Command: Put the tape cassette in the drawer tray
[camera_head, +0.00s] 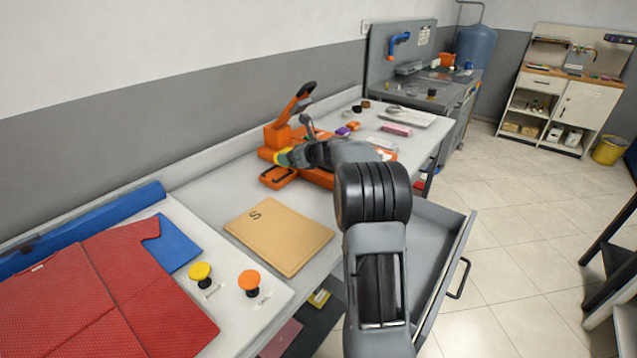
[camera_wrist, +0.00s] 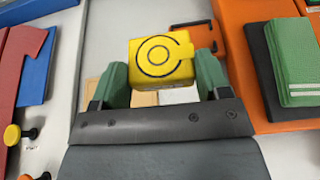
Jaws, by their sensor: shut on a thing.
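The tape cassette is a yellow block with black rings on its face (camera_wrist: 160,57). In the wrist view it sits between the two green fingers of my gripper (camera_wrist: 162,78), which is shut on it. The drawer tray (camera_head: 431,236) is the grey drawer pulled out under the table's right side. My arm hides part of it; its visible floor looks empty.
An orange press (camera_head: 277,134) stands close to my gripper. A tan board marked S (camera_head: 279,236), a red cloth (camera_head: 100,290) and yellow (camera_head: 200,271) and orange knobs (camera_head: 249,280) are nearer. A green folded cloth (camera_wrist: 296,62) lies right in the wrist view. Open floor is at right.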

